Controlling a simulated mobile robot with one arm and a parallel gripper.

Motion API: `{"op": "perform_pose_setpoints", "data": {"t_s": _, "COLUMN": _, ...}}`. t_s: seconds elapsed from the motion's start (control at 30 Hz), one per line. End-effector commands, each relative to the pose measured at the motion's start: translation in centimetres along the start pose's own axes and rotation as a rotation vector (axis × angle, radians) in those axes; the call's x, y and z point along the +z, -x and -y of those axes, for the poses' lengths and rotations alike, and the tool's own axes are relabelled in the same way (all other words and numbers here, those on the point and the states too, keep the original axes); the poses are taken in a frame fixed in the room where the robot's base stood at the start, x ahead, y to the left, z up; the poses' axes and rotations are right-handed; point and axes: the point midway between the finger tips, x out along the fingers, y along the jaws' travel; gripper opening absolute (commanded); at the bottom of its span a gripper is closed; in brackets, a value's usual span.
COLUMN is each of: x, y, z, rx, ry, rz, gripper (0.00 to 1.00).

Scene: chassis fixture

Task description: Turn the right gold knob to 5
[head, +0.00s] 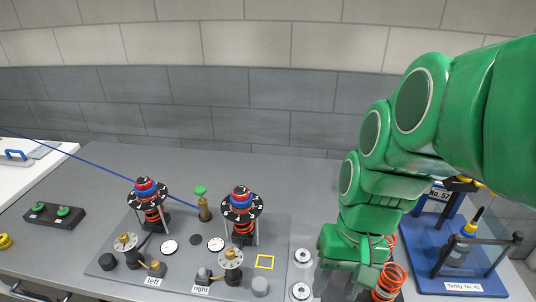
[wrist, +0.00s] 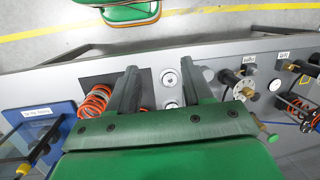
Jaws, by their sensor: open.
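The right gold knob (head: 230,258) sits on the grey panel (head: 185,278) beside the label "right" (head: 201,290).
Two spring posts with red and blue tops stand behind the knobs, left (head: 145,190) and right (head: 242,200). A small brass post (head: 204,208) stands between them. An orange coil (head: 390,280) and a blue fixture (head: 462,260) are to the right.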

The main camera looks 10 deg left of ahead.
Motion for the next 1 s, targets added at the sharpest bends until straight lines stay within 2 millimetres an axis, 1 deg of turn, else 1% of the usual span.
{"op": "perform_pose_setpoints", "data": {"t_s": 0.03, "x": -1.1, "y": 0.2, "z": 1.4, "rx": -0.017, "ry": 0.021, "rz": 0.008, "gripper": 0.5}}
{"op": "perform_pose_setpoints", "data": {"t_s": 0.2, "x": -3.7, "y": 0.8, "z": 6.0, "rx": -0.079, "ry": 0.082, "rz": 0.037, "gripper": 0.5}}
{"op": "perform_pose_setpoints", "data": {"t_s": 0.37, "x": -5.5, "y": 0.7, "z": 9.9, "rx": -0.108, "ry": 0.125, "rz": 0.07, "gripper": 0.5}}
{"op": "perform_pose_setpoints", "data": {"t_s": 0.5, "x": -7.7, "y": 0.0, "z": 12.8, "rx": -0.069, "ry": 0.13, "rz": 0.055, "gripper": 0.5}}
{"op": "perform_pose_setpoints", "data": {"t_s": 0.73, "x": -12.2, "y": -1.7, "z": 17.2, "rx": 0.086, "ry": 0.09, "rz": -0.075, "gripper": 0.5}}
{"op": "perform_pose_setpoints", "data": {"t_s": 0.8, "x": -13.0, "y": -2.1, "z": 18.4, "rx": 0.118, "ry": 0.086, "rz": -0.11, "gripper": 0.5}}
{"op": "perform_pose_setpoints", "data": {"t_s": 0.9, "x": -13.8, "y": -2.7, "z": 19.7, "rx": 0.147, "ry": 0.081, "rz": -0.143, "gripper": 0.5}}
{"op": "perform_pose_setpoints", "data": {"t_s": 1.0, "x": -14.2, "y": -2.9, "z": 20.3, "rx": 0.161, "ry": 0.08, "rz": -0.163, "gripper": 0.5}}
